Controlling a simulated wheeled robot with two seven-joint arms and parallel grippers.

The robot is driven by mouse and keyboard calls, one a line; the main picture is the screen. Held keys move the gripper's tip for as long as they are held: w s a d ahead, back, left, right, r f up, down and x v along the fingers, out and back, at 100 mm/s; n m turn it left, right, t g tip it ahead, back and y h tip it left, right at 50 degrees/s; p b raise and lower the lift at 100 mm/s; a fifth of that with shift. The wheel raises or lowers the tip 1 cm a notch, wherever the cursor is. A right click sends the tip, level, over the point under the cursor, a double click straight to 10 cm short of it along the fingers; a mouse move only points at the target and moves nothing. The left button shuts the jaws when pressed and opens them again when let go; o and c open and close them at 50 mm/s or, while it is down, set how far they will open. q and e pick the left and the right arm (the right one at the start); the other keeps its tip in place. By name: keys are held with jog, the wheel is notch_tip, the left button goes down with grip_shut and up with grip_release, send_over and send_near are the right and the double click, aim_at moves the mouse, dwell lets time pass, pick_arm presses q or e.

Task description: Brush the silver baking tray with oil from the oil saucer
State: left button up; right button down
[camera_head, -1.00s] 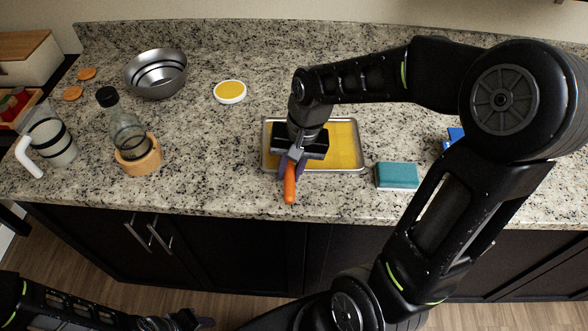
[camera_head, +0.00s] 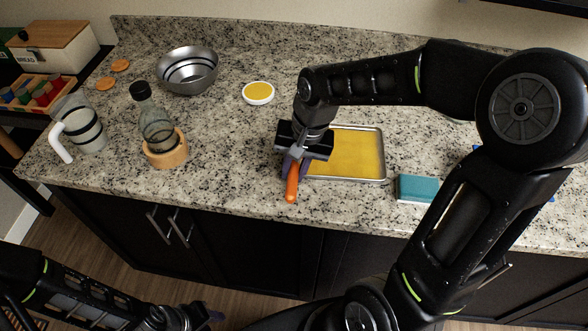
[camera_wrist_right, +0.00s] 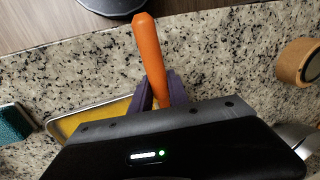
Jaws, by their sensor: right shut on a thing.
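The silver baking tray (camera_head: 383,165) lies on the counter with a yellow-gold layer across its floor; its corner also shows in the right wrist view (camera_wrist_right: 62,122). The white oil saucer (camera_head: 258,101) holds yellow oil behind the tray, to its left. My right gripper (camera_head: 294,168) is shut on the orange handle of the brush (camera_head: 292,186), at the tray's left edge. In the right wrist view the handle (camera_wrist_right: 150,55) stands between the purple fingers (camera_wrist_right: 158,92). The brush head is hidden, so contact with the tray cannot be told. My left gripper (camera_head: 205,314) is low, below the counter front; its opening is unclear.
A teal sponge (camera_head: 418,188) lies right of the tray. Left stand a bottle (camera_head: 155,125) in a wooden ring (camera_head: 168,152), a pitcher (camera_head: 84,130), a metal bowl (camera_head: 187,72) and cork discs (camera_head: 106,83). The counter between bottle and tray is clear.

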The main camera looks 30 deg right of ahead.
notch_tip(320, 180, up, 5)
jog(key=p, duration=0.3)
jog(key=shift+r, duration=0.15)
dwell(0.4)
